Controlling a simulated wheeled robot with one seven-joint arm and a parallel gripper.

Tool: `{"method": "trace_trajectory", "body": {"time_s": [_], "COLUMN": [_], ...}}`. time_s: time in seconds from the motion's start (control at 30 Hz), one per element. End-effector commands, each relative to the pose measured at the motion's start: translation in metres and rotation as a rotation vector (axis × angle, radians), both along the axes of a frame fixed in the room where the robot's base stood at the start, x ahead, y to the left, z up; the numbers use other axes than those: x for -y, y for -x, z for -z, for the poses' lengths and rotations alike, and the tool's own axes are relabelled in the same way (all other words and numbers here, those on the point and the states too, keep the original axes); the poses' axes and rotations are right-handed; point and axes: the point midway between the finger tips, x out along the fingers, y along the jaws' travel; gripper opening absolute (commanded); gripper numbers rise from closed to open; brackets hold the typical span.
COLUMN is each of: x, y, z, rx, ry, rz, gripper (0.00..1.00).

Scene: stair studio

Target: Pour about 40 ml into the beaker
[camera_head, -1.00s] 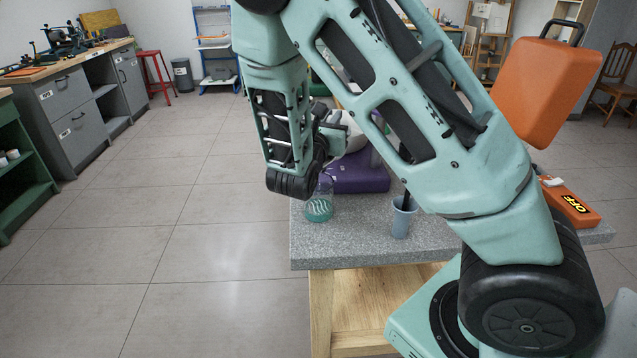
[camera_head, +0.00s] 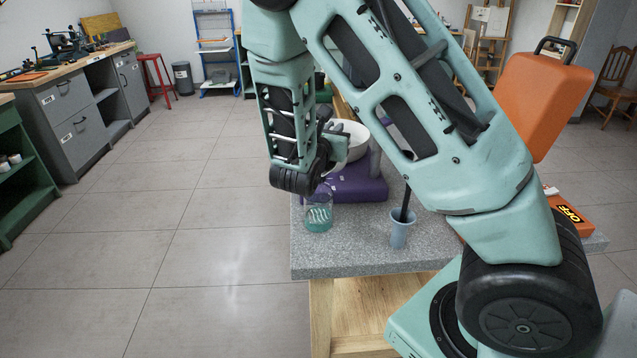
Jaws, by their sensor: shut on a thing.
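A clear beaker (camera_head: 318,216) with teal liquid in its lower part and white markings stands near the left edge of the grey speckled tabletop (camera_head: 345,262). My gripper (camera_head: 335,138) is above and slightly right of the beaker, partly hidden by my wrist. It is shut on a white bowl-like vessel (camera_head: 357,142), whose rim and part of the inside show. My arm hides the rest of the vessel. I see no stream between vessel and beaker, and I cannot tell what the vessel holds.
A purple case (camera_head: 358,187) lies behind the beaker. A pale blue cup (camera_head: 399,232) with a dark stick in it stands to the right. An orange case (camera_head: 540,98) and an orange box marked OFF (camera_head: 568,213) are farther right. Floor left of the table is clear.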

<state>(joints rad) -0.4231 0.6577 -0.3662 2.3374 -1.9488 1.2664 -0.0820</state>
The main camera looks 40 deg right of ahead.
Motion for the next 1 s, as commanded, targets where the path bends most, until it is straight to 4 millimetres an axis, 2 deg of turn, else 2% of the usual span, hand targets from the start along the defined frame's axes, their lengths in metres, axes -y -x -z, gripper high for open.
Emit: {"method": "trace_trajectory", "body": {"time_s": [0.03,0.23,0.43,0.6,0.7,1.0], "x": [0.004,0.008,0.012,0.018,0.019,0.020], "y": [-0.002,-0.004,-0.006,-0.008,-0.009,-0.010], "z": [-0.016,-0.005,-0.012,0.004,0.004,0.009], "rx": [-0.020,-0.064,-0.101,-0.168,-0.194,-0.216], "ry": [-0.039,-0.106,-0.172,-0.284,-0.328,-0.358], "rz": [0.002,0.000,0.001,0.003,0.002,0.000], "gripper": [0.00,0.00,0.00,0.00,0.00,0.00]}}
